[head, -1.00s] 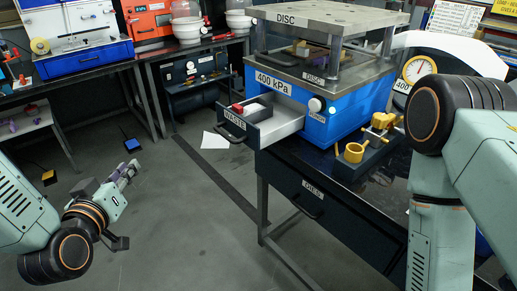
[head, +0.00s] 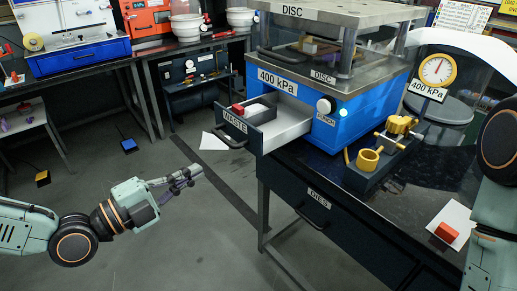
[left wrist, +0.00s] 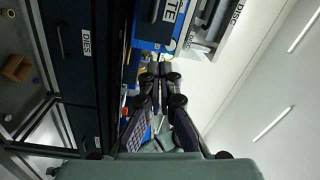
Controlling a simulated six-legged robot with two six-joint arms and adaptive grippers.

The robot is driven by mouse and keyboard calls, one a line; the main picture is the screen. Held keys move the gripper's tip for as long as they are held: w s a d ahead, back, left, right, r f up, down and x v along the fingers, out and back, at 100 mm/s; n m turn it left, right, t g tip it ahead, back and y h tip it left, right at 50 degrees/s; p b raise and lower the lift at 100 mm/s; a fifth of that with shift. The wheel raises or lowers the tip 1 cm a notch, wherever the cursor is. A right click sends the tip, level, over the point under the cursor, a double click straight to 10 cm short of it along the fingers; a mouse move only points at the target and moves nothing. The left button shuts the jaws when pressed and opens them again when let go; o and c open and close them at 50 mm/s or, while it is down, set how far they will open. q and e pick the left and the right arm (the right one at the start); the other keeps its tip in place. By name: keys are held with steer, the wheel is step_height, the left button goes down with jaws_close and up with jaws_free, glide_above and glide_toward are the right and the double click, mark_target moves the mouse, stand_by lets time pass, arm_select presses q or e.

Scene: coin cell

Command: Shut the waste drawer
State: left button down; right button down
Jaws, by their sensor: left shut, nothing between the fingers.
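The waste drawer (head: 232,128) stands pulled out from the left side of the blue 400 kPa press (head: 350,118). It has a dark front with a WASTE label and a handle, and pale inner walls. A small red block (head: 238,108) and a dark box (head: 259,112) are in it. My left gripper (head: 196,172) is shut and empty, below and left of the drawer front, apart from it. In the left wrist view the shut fingers (left wrist: 160,68) point towards part of the drawer front (left wrist: 168,14). My right gripper is out of view.
The dark bench (head: 335,225) with a DIES drawer (head: 318,198) carries the press. A yellow fixture (head: 369,160), a gauge (head: 437,70) and a red block on a white sheet (head: 446,232) are on the right.

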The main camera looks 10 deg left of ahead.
arm_select(q)
steer(key=m, duration=0.3)
steer(key=b, duration=1)
glide_toward(259, 147)
steer(key=shift+x, duration=1.55)
steer(key=shift+w+d+g+b, duration=0.3)
steer(key=shift+w+d, duration=0.35)
steer(key=shift+w, duration=0.2)
steer(key=shift+x, duration=0.8)
steer(key=shift+r, duration=0.1)
